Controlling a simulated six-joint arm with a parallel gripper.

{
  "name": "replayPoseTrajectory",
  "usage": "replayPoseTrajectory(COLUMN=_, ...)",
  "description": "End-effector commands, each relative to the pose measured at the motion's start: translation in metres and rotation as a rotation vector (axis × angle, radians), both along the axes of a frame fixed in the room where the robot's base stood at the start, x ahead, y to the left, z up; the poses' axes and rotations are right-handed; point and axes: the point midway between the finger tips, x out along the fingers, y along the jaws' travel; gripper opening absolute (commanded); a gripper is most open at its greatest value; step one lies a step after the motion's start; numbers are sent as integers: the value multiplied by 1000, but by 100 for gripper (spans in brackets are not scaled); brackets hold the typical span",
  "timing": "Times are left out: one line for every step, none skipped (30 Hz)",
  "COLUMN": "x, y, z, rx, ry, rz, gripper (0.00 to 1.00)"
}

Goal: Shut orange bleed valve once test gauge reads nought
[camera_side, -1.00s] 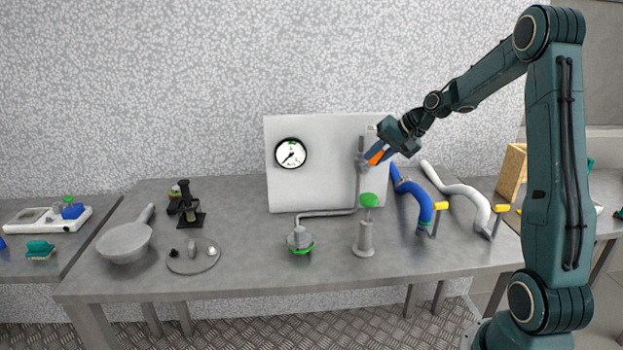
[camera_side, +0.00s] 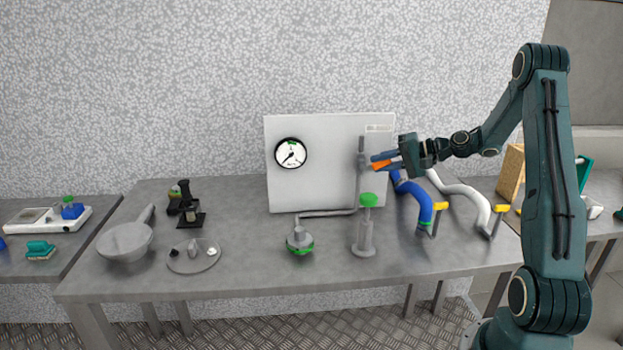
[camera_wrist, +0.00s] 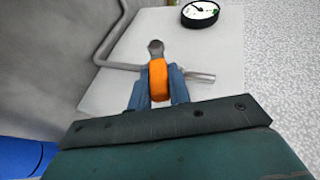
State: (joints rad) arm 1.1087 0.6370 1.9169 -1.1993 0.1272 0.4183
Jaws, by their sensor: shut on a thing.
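The orange bleed valve handle (camera_side: 381,165) sticks out to the right of the pipe in front of the white panel, close to level. My gripper (camera_side: 382,160) is shut on it, with blue fingers on either side. In the wrist view the orange handle (camera_wrist: 158,80) lies between the two fingers (camera_wrist: 158,92), below a grey round pipe end. The test gauge (camera_side: 291,153) is on the panel's upper left. Its needle points to the lower left, and a green mark is at the top.
A green-topped grey post (camera_side: 364,240) stands in front of the panel (camera_side: 320,190), with a grey green-ringed fitting (camera_side: 299,243) to its left. A blue hose (camera_side: 420,203) and white hose (camera_side: 470,195) lie to the right. A pan (camera_side: 125,242) stands left. The front bench edge is clear.

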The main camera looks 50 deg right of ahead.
Motion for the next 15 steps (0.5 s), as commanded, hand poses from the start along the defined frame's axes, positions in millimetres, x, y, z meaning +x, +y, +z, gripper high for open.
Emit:
replayPoseTrajectory(x=0, y=-1, z=1, rx=-1, ry=-4, rz=-2, gripper=0)
replayPoseTrajectory(x=0, y=-1, z=1, rx=-1, ry=-4, rz=-2, gripper=0)
replayPoseTrajectory(x=0, y=-1, z=1, rx=-1, ry=-4, rz=-2, gripper=0)
replayPoseTrajectory(x=0, y=-1, z=1, rx=-2, ry=-3, rz=-2, gripper=0)
replayPoseTrajectory(x=0, y=-1, z=1, rx=-2, ry=-3, rz=-2, gripper=0)
replayPoseTrajectory(x=0, y=-1, z=1, rx=-2, ry=-3, rz=-2, gripper=0)
replayPoseTrajectory(x=0, y=-1, z=1, rx=-2, ry=-3, rz=-2, gripper=0)
replayPoseTrajectory(x=1, y=-1, z=1, rx=-3, ry=-4, rz=-1, gripper=0)
replayPoseTrajectory(x=1, y=-1, z=1, rx=-3, ry=-4, rz=-1, gripper=21)
replayPoseTrajectory(x=0, y=-1, z=1, rx=-3, ry=-4, rz=-1, gripper=27)
replayPoseTrajectory(x=1, y=-1, z=1, rx=-2, ry=-3, rz=0, gripper=33)
replayPoseTrajectory(x=0, y=-1, z=1, rx=-2, ry=-2, rz=-1, gripper=41)
replayPoseTrajectory(x=0, y=0, z=1, rx=-2, ry=-2, rz=-1, gripper=41)
replayPoseTrajectory(x=0, y=0, z=1, rx=-2, ry=-2, rz=-1, gripper=41)
replayPoseTrajectory(x=0, y=0, z=0, rx=-2, ry=-2, rz=0, gripper=41)
